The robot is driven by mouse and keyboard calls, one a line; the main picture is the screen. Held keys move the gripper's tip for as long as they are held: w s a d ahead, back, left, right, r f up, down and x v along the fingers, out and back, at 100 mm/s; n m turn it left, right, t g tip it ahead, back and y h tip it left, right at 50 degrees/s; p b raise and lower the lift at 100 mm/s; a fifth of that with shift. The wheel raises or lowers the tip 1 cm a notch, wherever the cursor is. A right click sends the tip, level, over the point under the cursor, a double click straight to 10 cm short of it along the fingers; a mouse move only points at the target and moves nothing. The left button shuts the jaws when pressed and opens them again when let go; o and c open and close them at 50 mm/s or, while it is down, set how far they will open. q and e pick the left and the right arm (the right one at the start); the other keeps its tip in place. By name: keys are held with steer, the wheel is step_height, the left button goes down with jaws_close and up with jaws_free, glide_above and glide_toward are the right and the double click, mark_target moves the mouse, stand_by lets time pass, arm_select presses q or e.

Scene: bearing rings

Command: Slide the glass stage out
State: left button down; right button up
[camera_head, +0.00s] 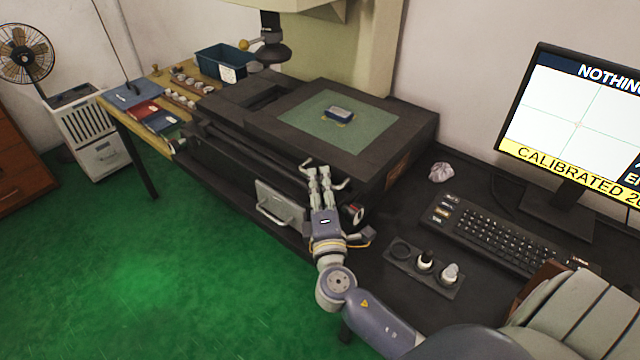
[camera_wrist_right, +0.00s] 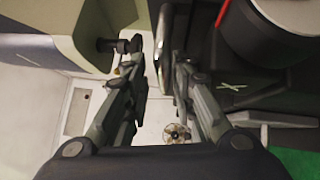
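The glass stage (camera_head: 295,118) is a greenish pane set in the black top of the measuring machine (camera_head: 410,125). Whether the fingers touch the handle is unclear. My left gripper is out of view.
A dark knob with a red ring (camera_head: 353,213) and a grey plate with a handle (camera_head: 279,205) are on the machine's front. A monitor (camera_head: 580,110), keyboard (camera_head: 500,232) and small black holder (camera_head: 424,272) are to the right. The green floor (camera_head: 130,270) in front is clear.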

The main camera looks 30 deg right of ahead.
steer(key=shift+f, duration=0.3)
steer(key=shift+s+a+f, duration=0.15)
steer(key=shift+s+f, duration=0.05)
steer(key=shift+s, duration=0.15)
steer(key=r+v, duration=0.1)
steer(key=v, duration=0.6)
steer(key=shift+s, duration=0.15)
